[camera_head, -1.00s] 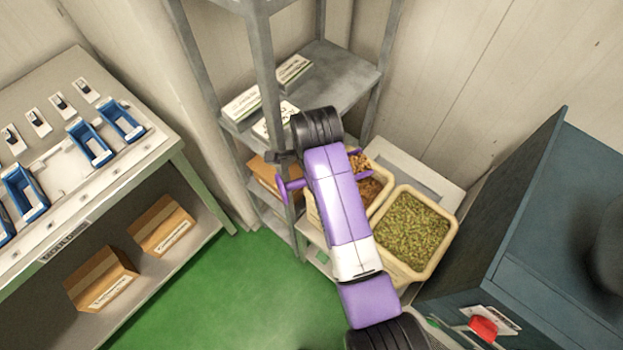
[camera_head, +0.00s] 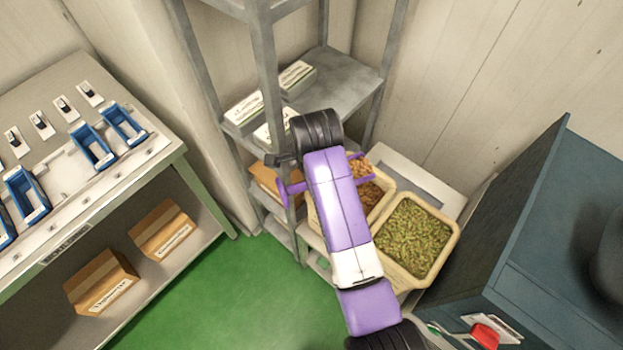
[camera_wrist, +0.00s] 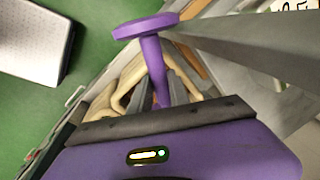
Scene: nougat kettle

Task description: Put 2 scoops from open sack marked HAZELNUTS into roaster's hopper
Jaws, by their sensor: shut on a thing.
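My gripper is seen from above in the head view, mostly hidden under my purple wrist. In the wrist view my gripper (camera_wrist: 162,90) has its dark fingers shut around a purple rod with a flat disc end, apparently the scoop's handle (camera_wrist: 150,45). Below and right of the wrist is an open cream sack with brown nuts (camera_head: 369,196), possibly the hazelnuts. Its marking cannot be read. No hopper can be made out for sure.
A second cream sack with greenish nuts (camera_head: 450,250) stands right beside it. A grey shelf rack (camera_head: 350,85) stands close behind and left of my wrist. A blue-grey cabinet or machine (camera_head: 535,220) is at right. A bench (camera_head: 165,150) with blue holders stands left. Green floor between is free.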

